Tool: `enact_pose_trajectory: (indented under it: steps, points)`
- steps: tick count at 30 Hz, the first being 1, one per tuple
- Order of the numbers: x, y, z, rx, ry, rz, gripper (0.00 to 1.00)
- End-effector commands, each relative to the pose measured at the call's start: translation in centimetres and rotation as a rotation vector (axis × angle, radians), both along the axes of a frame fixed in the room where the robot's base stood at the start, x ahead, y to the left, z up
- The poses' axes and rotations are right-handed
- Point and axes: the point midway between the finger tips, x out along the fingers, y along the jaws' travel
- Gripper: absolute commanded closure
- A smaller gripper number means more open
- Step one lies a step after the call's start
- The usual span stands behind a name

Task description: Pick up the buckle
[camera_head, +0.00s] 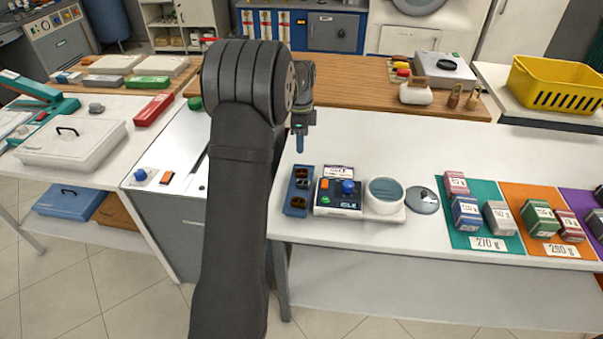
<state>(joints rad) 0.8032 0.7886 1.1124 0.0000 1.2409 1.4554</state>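I cannot pick out a buckle for certain. A small blue tray (290,186) stands at the left end of the white table, with small dark and brown items in its compartments, too small to identify. My gripper (299,146) hangs above the table's back left part, pointing down, behind and above the blue tray and apart from it. Its blue tip is small and seen edge-on, so its opening cannot be told. No held thing shows. My dark arm hides part of the scene to the left of the tray.
A device with a blue knob (348,187) and a round glass-topped dish (385,191) stand right of the tray, then a grey disc (423,200). Boxes sit on a teal mat (458,238) and an orange mat (519,196). The table behind the device is clear.

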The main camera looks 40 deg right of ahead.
Motion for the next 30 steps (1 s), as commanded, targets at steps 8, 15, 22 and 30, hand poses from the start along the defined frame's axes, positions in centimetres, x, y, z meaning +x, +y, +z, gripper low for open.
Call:
enact_pose_trajectory:
  steps: [8,15,22,30]
  points:
    - [-0.1,0.0,-5.0,0.001,0.002,0.001,0.65]
    - [-0.1,0.0,-6.2,0.000,0.000,0.001,0.65]
    - [-0.5,-0.1,-9.4,0.002,0.002,0.001,0.65]
    - [-0.4,-0.1,-10.9,0.000,-0.001,0.002,0.65]
